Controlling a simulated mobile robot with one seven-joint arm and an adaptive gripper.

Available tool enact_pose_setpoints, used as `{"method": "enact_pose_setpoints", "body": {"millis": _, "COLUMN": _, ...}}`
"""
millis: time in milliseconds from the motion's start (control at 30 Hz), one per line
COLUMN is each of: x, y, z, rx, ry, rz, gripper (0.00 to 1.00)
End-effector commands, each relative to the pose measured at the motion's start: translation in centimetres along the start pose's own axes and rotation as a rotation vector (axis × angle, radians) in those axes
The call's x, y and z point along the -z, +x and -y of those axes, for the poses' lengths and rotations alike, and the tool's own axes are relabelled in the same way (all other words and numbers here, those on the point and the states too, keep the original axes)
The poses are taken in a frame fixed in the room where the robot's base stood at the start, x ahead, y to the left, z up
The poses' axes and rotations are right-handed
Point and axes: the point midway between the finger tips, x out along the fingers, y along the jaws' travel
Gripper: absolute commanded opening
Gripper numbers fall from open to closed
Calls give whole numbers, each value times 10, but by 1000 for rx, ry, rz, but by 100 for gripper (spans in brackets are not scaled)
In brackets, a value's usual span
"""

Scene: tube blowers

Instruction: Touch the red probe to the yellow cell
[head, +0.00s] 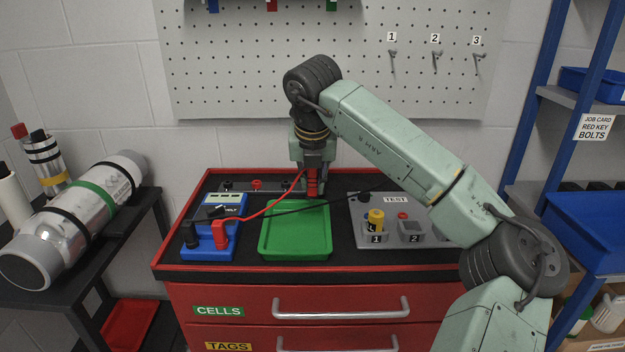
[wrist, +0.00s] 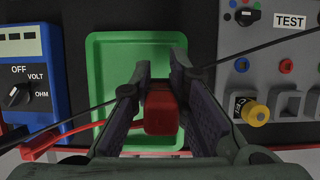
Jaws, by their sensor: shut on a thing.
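My gripper (head: 313,178) is shut on the red probe (head: 312,187), above the back right part of the green tray. In the wrist view the red probe (wrist: 161,112) sits between the two dark fingers; its tip cannot be made out. The yellow cell (head: 376,219) stands upright in slot 1 of the grey test panel (head: 400,233), to the right of my gripper and apart from the probe. The yellow cell (wrist: 256,114) shows at the right in the wrist view. Slot 2 beside it looks empty.
The green tray (head: 296,254) looks empty. A blue meter (head: 229,204) and a blue holder with black and red pieces (head: 208,247) lie left. Red and black leads cross above the tray. The pegboard (head: 240,60) stands behind; a metal cylinder (head: 80,215) lies far left.

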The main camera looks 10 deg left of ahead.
Motion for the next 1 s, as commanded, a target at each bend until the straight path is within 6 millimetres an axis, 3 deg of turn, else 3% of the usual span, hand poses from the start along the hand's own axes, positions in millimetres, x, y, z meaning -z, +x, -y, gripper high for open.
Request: {"method": "enact_pose_setpoints", "body": {"millis": 1000, "x": -16, "y": -39, "z": 1, "rx": 0, "ry": 0, "rz": 0, "gripper": 0}}
